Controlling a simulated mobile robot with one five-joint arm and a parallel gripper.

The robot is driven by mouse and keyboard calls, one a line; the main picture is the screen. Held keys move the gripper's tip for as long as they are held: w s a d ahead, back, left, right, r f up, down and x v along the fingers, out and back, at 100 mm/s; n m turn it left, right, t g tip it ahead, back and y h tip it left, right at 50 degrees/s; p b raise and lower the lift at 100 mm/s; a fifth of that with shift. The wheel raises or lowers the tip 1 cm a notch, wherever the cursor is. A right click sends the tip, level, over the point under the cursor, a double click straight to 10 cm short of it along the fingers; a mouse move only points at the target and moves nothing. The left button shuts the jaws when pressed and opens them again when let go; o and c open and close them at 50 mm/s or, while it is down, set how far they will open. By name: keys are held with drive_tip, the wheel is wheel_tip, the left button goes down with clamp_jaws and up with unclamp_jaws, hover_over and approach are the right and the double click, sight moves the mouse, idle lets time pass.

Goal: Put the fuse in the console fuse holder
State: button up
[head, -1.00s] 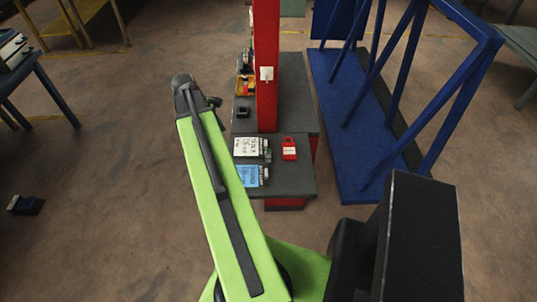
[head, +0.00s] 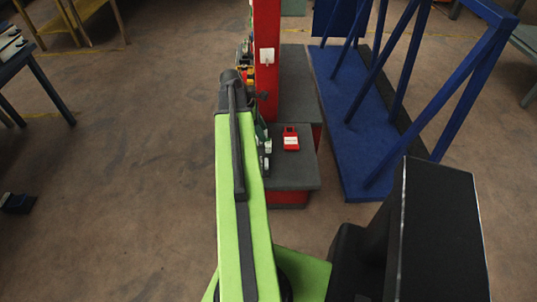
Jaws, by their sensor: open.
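The console is a dark grey bench (head: 285,170) with a red post (head: 266,60) rising from it. A small red block with a white label (head: 291,138) sits on its near part; I cannot tell if it is the fuse holder. Greenish-grey parts (head: 265,152) show at the bench's left side, partly behind my arm. I cannot make out the fuse. A small dark part at my arm's far end (head: 263,97), likely my gripper, shows just left of the post's foot. Its fingertips are hidden by the arm, and I see nothing held.
A blue frame (head: 365,130) with slanted posts stands right of the console. A dark table (head: 22,75) is at the left edge, and a small dark box (head: 17,203) lies on the floor.

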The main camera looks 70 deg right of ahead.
sight(268, 142)
drive_tip(key=b+x, duration=0.5)
drive_tip(key=x, duration=0.1)
drive_tip(key=shift+s+f, duration=0.1)
drive_tip(key=shift+f, duration=0.35)
drive_tip(key=shift+r, duration=0.15)
clamp_jaws()
